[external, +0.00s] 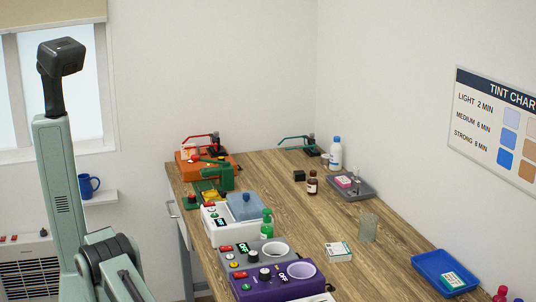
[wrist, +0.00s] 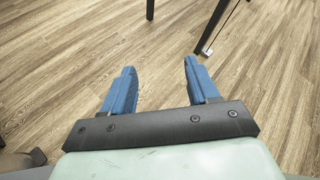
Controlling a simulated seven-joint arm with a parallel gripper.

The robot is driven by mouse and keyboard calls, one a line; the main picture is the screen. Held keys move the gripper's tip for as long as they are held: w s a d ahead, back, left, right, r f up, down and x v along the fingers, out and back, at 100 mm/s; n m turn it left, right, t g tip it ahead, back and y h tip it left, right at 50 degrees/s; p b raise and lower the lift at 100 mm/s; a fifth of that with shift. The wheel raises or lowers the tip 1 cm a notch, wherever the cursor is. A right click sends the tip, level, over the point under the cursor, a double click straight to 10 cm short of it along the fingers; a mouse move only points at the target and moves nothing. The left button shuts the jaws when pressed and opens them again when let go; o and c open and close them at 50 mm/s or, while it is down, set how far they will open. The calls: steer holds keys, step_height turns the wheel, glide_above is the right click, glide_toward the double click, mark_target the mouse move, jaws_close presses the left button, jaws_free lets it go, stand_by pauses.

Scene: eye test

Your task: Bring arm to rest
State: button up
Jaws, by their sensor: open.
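My gripper (wrist: 159,66) shows in the wrist view with two blue fingers spread wide apart. My arm (external: 60,190) stands upright at the left of the external view, left of and apart from the workbench. The gripper's fingers cannot be made out in the external view.
The wooden workbench (external: 290,205) carries a purple device (external: 270,287), a white device with a blue lid (external: 245,207), bottles, a grey tray (external: 361,192) and a blue tray (external: 425,264). A blue mug (external: 85,186) stands on a wall shelf. Dark legs (wrist: 215,25) stand on the floor.

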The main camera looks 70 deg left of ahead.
steer(key=w+a+f+n+t, duration=0.1)
steer(key=w+a+f, duration=0.3)
steer(key=a, duration=0.5)
steer(key=w+a+f+n+t+y, duration=0.1)
steer(key=w+a+f, duration=0.2)
steer(key=a+f, duration=0.45)
steer(key=w+a+f+n+t, duration=0.1)
steer(key=w+a+f+n, duration=0.2)
steer(key=a, duration=0.8)
steer(key=w+a+f+m+y, duration=0.1)
steer(key=a+m, duration=0.4)
steer(key=a, duration=0.5)
steer(key=w+a+f+m+y, duration=0.1)
steer(key=a+f+m+y, duration=0.2)
steer(key=a+m, duration=0.3)
steer(key=w+a+f+m+y, duration=0.2)
steer(key=a+m, duration=0.3)
steer(key=a, duration=1.1)
steer(key=shift+y, duration=0.4)
